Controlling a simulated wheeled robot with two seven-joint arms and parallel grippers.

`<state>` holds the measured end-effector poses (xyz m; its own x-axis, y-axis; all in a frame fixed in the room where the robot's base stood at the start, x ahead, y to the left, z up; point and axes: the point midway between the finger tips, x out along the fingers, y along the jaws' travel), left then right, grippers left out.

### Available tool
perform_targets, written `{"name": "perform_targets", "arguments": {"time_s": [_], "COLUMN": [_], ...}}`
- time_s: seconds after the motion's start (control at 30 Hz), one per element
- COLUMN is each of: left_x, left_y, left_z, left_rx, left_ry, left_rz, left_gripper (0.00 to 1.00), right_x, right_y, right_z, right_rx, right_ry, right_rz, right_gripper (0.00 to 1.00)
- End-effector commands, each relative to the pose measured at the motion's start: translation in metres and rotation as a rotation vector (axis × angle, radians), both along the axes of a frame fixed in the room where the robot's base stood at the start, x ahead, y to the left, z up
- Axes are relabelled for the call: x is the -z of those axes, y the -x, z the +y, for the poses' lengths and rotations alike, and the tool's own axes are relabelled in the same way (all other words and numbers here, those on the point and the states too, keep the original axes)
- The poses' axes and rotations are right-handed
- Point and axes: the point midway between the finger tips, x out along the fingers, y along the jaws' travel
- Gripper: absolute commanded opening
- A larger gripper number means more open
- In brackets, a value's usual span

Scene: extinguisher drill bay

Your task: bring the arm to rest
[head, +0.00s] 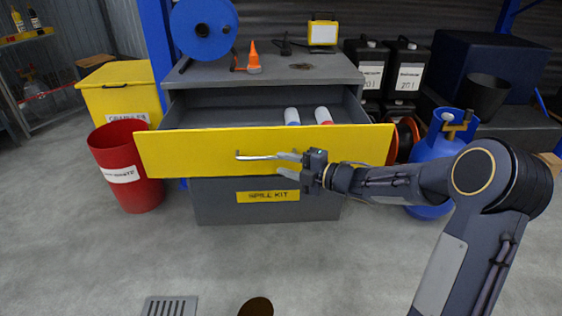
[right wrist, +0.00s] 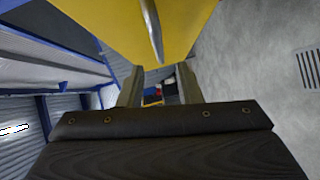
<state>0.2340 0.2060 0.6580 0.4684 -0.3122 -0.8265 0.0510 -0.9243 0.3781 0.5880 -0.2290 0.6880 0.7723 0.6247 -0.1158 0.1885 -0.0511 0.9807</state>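My right gripper (head: 287,165) is at the front of the yellow-fronted drawer (head: 200,155), close to the right end of its silver bar handle (head: 257,157). In the right wrist view, the fingers of the gripper (right wrist: 159,85) stand apart with nothing clearly held. The handle (right wrist: 152,30) shows there just past the fingertips, against the yellow front. I cannot tell whether a finger touches it. The drawer is pulled out from the grey cabinet (head: 265,205). My right arm reaches in from the right. My left gripper is not in view.
Two white bottles, one blue-banded (head: 292,117) and one red-banded (head: 324,116), are in the drawer. A red bin (head: 125,165) and yellow box (head: 120,90) stand left. A blue gas cylinder (head: 432,148) stands right, behind my arm. The floor in front is mostly clear.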

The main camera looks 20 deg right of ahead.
Motion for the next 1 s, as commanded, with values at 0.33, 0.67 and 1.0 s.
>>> {"name": "perform_targets", "arguments": {"time_s": [0.33, 0.67, 1.0], "left_x": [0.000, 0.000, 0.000], "left_y": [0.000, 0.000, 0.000], "left_z": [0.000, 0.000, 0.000], "left_rx": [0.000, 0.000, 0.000], "left_ry": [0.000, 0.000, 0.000], "left_rz": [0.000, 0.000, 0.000], "left_gripper": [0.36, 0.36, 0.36], "right_x": [-0.001, -0.054, -0.011], "right_y": [0.000, 0.041, 0.232], "right_z": [0.000, -0.057, -0.056], "right_rx": [0.004, 0.527, 1.112], "right_ry": [-0.001, -0.235, -0.920], "right_rz": [0.001, 0.276, 0.963], "right_gripper": [0.32, 0.32, 0.32]}}
